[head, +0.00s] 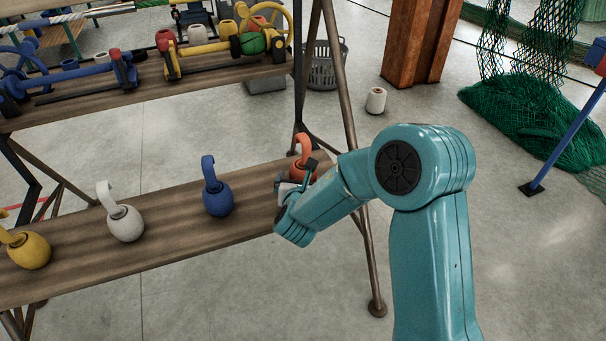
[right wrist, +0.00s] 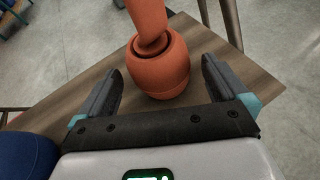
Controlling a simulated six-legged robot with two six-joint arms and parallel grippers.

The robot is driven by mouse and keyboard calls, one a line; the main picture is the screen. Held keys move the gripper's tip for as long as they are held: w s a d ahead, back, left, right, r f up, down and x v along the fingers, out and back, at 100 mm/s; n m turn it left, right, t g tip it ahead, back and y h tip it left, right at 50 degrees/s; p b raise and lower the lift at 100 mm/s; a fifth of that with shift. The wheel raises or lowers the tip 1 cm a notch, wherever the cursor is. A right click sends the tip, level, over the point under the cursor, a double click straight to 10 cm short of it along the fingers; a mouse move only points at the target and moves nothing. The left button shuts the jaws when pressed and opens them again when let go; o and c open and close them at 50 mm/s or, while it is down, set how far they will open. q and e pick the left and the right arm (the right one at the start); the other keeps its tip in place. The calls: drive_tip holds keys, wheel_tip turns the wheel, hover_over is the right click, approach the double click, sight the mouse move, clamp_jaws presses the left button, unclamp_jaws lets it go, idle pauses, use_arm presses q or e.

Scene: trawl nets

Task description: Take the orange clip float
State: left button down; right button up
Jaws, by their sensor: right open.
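The orange clip float (head: 303,163) stands at the right end of the lower wooden shelf, partly hidden behind my right gripper (head: 295,177). In the right wrist view, the orange clip float (right wrist: 160,72) has a round body with a curved clip rising out of the top of the picture. My right gripper (right wrist: 160,90) is open, with one dark finger on each side of the float's body. Gaps show between both fingers and the float. My left gripper is not in view.
A blue float (head: 218,197), a white float (head: 125,222) and a yellow float (head: 28,250) stand along the lower shelf (head: 170,248). The upper shelf (head: 200,88) holds blue and yellow gear. A metal leg (head: 350,130) stands close behind my right arm.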

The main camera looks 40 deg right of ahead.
drive_tip(key=shift+x, duration=0.95)
drive_tip(key=c, duration=1.1)
